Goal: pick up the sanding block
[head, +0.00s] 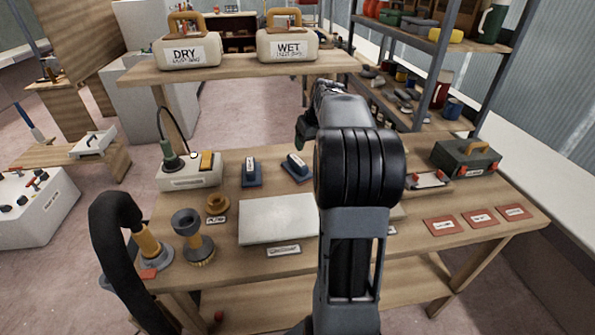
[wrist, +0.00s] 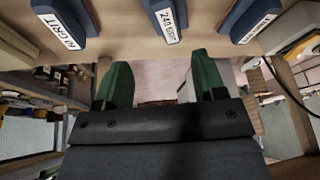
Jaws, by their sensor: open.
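Two blue sanding blocks with white labels stand on the workbench in the head view, one at the left (head: 251,172) and one at the right (head: 296,167). The wrist view shows three such blocks along its top edge: left (wrist: 65,22), middle (wrist: 166,20), whose label seems to read 240 grit, and right (wrist: 250,20). A third block is hidden from the head camera, probably by my arm. My gripper (wrist: 158,85) has green fingers, spread apart with nothing between them. The blocks are apart from the fingers. In the head view my arm largely hides the gripper (head: 302,132).
A raised shelf holds DRY (head: 187,50) and WET (head: 288,46) cases behind the blocks. A corded tool box (head: 190,172) stands left of them. A pale board (head: 278,219) lies in front. A toolbox (head: 466,158) and metal rack (head: 436,75) are at the right.

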